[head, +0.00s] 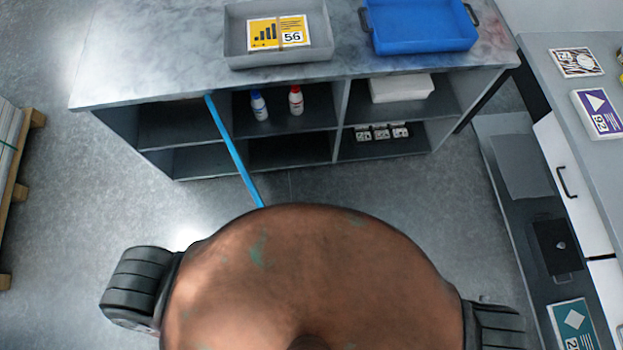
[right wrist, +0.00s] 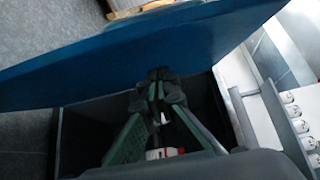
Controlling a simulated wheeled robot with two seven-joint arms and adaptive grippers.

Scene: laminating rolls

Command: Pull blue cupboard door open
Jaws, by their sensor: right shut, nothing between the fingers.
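The blue cupboard door (head: 232,148) stands swung out from the grey cabinet and shows nearly edge-on in the head view. Its lower end is hidden behind my brown body. In the right wrist view the blue door (right wrist: 150,55) spans the upper part as a broad panel. My right gripper (right wrist: 159,80) is shut and empty, with its fingertips at the door's lower edge in the picture; I cannot tell whether they touch it. A dark compartment (right wrist: 85,130) lies open below the door there. My left gripper is in neither view.
The cabinet top (head: 170,75) carries a grey tray (head: 290,60) and a blue tray (head: 420,45). Shelves hold two bottles (head: 296,100), a white box (head: 400,88) and small white items (head: 382,131). A side counter (head: 570,90) stands right; a pallet (head: 15,180) stands left.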

